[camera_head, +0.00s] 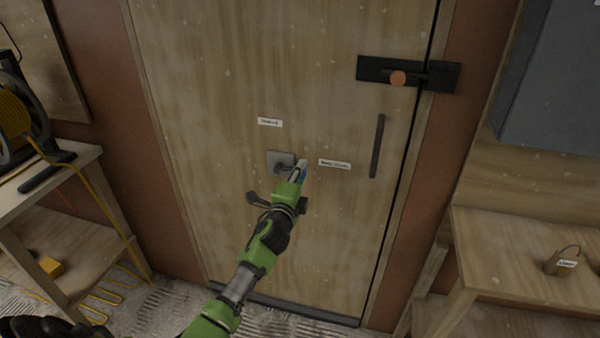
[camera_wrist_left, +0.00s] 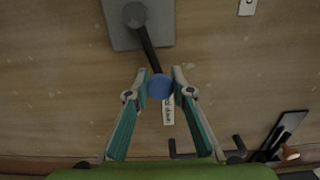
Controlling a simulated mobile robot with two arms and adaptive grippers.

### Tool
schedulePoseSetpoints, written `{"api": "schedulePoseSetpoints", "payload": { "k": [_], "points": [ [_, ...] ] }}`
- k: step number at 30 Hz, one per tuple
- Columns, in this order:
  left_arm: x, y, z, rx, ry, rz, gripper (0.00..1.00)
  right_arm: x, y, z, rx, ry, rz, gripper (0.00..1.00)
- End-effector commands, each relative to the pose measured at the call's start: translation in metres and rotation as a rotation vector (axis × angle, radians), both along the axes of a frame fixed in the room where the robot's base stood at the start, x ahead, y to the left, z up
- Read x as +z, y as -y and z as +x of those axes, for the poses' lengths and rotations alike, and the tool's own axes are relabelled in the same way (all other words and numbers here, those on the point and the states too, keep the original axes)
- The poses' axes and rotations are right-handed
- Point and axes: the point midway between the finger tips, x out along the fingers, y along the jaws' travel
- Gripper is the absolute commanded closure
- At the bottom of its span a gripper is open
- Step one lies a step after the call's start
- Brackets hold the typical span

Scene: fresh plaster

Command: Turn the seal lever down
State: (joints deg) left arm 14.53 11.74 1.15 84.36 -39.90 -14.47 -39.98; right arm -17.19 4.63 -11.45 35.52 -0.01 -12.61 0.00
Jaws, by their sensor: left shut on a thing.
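The seal lever (camera_wrist_left: 148,52) is a dark bar on a square grey plate (camera_head: 274,158) fixed to the wooden door, with a blue knob (camera_wrist_left: 160,87) at its free end. In the head view it points to the right, roughly level, towards a white label (camera_head: 334,164). My left gripper (camera_head: 299,170) is at the lever's free end. In the left wrist view its two fingers (camera_wrist_left: 160,80) are closed on either side of the blue knob. The fingers partly hide the lever in the head view. My right gripper is not in view.
The door carries another label (camera_head: 270,122), a dark vertical pull handle (camera_head: 377,147) and a black bolt (camera_head: 432,76) with an orange knob. A bench with a yellow cable reel (camera_head: 18,118) stands left. A bench (camera_head: 500,230) with a padlock (camera_head: 562,262) stands right.

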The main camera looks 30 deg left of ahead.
Motion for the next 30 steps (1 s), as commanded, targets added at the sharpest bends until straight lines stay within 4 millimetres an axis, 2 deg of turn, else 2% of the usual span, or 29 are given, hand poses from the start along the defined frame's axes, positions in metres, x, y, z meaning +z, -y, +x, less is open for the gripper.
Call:
{"api": "schedulePoseSetpoints", "payload": {
  "k": [13, 14, 15, 16, 26, 30],
  "points": [
    [-0.0023, 0.0004, -0.0002, 0.000, -0.006, 0.014, 1.00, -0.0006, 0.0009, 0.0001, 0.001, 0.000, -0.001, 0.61],
    [-0.0024, 0.0004, -0.0002, 0.000, -0.006, 0.014, 0.76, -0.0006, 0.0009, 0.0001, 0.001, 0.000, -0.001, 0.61],
    [-0.0024, 0.0004, -0.0002, 0.000, -0.006, 0.014, 0.65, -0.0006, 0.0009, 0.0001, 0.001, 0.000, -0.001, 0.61],
    [-0.0024, 0.0004, -0.0002, 0.000, -0.006, 0.014, 0.61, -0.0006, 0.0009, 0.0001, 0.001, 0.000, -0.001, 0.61],
    [-0.0014, 0.0003, -0.0007, 0.000, -0.004, 0.011, 0.61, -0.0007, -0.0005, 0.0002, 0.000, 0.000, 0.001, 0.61],
    [-0.0020, 0.0024, -0.0091, -0.001, -0.004, 0.012, 0.61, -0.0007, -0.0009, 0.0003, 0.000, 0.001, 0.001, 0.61]
  ]
}}
